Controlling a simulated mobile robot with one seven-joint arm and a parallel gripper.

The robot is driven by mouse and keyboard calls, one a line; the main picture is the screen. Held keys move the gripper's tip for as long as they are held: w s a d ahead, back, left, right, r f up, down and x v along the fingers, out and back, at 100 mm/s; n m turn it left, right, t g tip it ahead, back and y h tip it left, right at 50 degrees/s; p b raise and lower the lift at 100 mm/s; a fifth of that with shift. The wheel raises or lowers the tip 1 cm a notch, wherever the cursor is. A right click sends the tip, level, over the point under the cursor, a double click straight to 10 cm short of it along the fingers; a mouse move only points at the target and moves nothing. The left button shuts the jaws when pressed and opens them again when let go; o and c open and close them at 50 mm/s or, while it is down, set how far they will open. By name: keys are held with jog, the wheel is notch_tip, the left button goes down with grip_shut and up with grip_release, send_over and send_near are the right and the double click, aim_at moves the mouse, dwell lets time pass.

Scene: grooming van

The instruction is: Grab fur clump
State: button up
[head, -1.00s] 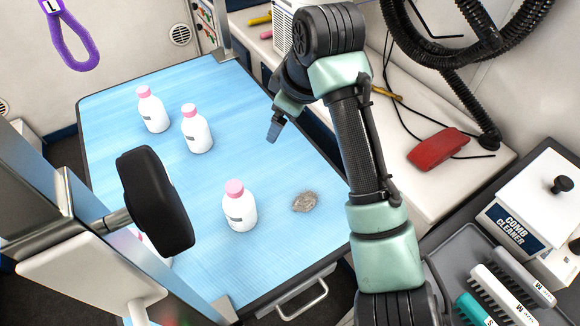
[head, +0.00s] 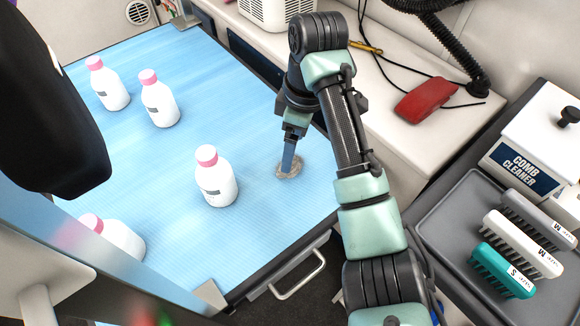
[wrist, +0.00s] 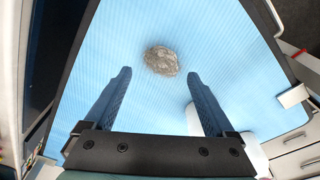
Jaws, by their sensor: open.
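The fur clump (head: 288,168) is a small grey-brown tuft on the blue table top (head: 180,220). In the head view my gripper (head: 288,168) overlaps the clump from above. In the wrist view the clump (wrist: 161,60) lies just beyond the fingertips, between their lines and a little nearer the middle. My gripper (wrist: 158,75) is open with nothing between its fingers. I cannot tell the exact height of the fingertips above the table.
A white bottle with a pink cap (head: 215,178) stands left of the clump. Two similar bottles (head: 160,100) stand farther back left, and another (head: 112,238) is at the front left. The table's metal handle (head: 298,278) is at its near edge. A grey brush tray (head: 450,232) is on the right.

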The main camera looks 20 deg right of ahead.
jog(key=f, duration=0.3)
jog(key=f+b, duration=0.1)
jog(key=shift+s+a+f, duration=0.15)
jog(key=shift+a+f, duration=0.15)
jog(key=c, duration=1.4)
jog(key=shift+r, duration=0.1)
